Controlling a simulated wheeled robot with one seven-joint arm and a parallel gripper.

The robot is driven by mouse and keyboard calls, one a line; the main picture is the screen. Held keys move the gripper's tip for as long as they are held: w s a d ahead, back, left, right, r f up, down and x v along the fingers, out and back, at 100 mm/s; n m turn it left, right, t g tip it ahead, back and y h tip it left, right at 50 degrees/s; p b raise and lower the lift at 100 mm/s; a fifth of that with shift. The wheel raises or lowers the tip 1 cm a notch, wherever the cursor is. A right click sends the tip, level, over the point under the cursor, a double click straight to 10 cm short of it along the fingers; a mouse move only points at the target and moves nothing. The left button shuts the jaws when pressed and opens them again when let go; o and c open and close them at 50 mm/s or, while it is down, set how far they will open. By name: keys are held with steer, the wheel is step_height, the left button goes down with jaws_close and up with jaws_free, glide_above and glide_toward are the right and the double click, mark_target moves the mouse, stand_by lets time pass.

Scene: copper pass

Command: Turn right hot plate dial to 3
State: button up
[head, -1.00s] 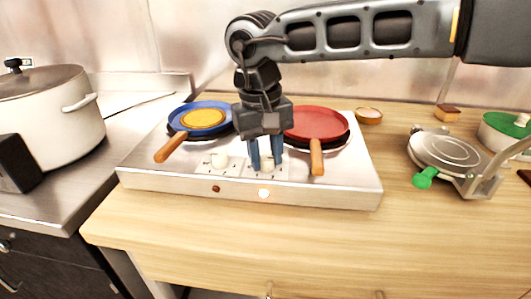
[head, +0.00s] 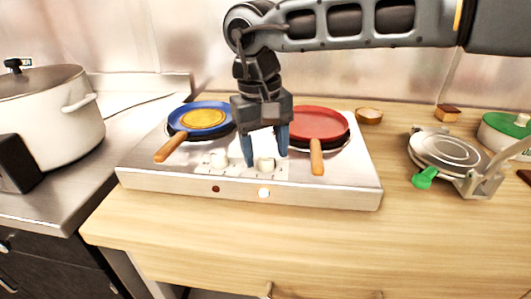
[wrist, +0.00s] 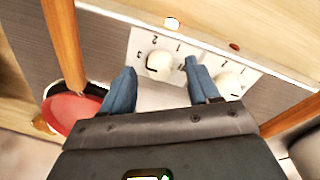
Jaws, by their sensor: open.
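The hot plate (head: 345,188) stands on the wooden counter with two white dials on its front. The right dial (head: 265,164) sits between the blue fingers of my gripper (head: 265,160), which is open. In the wrist view the right dial (wrist: 159,64) shows between the spread fingertips (wrist: 160,66), with a gap on each side. Printed numbers 1, 2 and 3 show around it; I cannot read its pointer surely. The left dial (head: 219,159) is just left of my gripper. The lamp (head: 264,193) below the right dial glows; the left lamp (head: 216,189) is dark red.
A blue pan (head: 187,112) sits on the left burner and a red pan (head: 318,122) on the right one, their wooden handles pointing forward. A waffle-iron-like appliance (head: 445,152) stands to the right. A white pot (head: 45,110) stands left. The counter front is clear.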

mark_target(262, 159)
steer(key=r, duration=0.6)
steer(key=shift+s+a+r, duration=0.1)
steer(key=shift+a+r, duration=0.1)
steer(key=shift+a, duration=0.05)
